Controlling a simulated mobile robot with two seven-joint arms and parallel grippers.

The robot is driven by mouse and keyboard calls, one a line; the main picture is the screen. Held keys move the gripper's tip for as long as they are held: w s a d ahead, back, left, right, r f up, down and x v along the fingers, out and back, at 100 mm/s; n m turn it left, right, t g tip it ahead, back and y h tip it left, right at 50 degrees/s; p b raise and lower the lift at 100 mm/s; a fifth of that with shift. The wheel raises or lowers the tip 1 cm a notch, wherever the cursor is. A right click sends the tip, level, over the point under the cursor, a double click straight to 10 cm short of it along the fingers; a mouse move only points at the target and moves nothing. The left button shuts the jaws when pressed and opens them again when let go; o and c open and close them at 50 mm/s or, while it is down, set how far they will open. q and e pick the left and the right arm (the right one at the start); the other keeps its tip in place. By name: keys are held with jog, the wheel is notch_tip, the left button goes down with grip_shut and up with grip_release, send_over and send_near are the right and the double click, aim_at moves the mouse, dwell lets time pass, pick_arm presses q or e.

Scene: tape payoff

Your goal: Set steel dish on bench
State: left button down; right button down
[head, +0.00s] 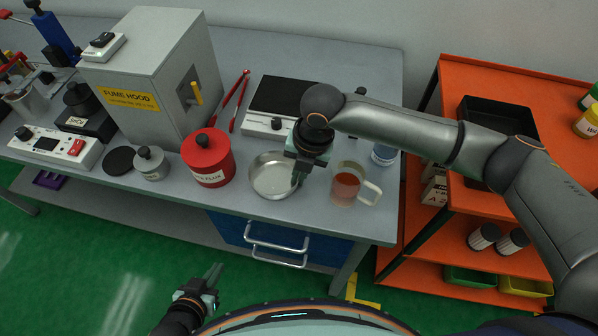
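The steel dish (268,177) is a round, shallow, empty metal pan near the front edge of the grey bench (345,62). It looks level, at or very near the bench top; I cannot tell whether it touches. My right gripper (297,180) points down at the dish's right rim, and its fingertips overlap that rim. The wrist hides part of the gripper, so I cannot tell whether the fingers are closed on the rim. My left gripper (214,272) is low in front of the bench, over the green floor, away from the dish and with nothing visible in it.
A red canister (207,160) stands close left of the dish. A glass mug of amber liquid (347,185) stands close right. Behind is a black-topped hotplate (268,123) with red tongs (238,98) beside it. An orange shelf cart (455,270) stands at right.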

jog(key=c, duration=1.1)
grip_release()
jog(key=r, duration=0.4)
jog(key=d+r, duration=0.1)
jog(key=r, duration=0.3)
jog(key=d+r, duration=0.1)
jog(key=r, duration=0.3)
jog(key=shift+s, duration=0.35)
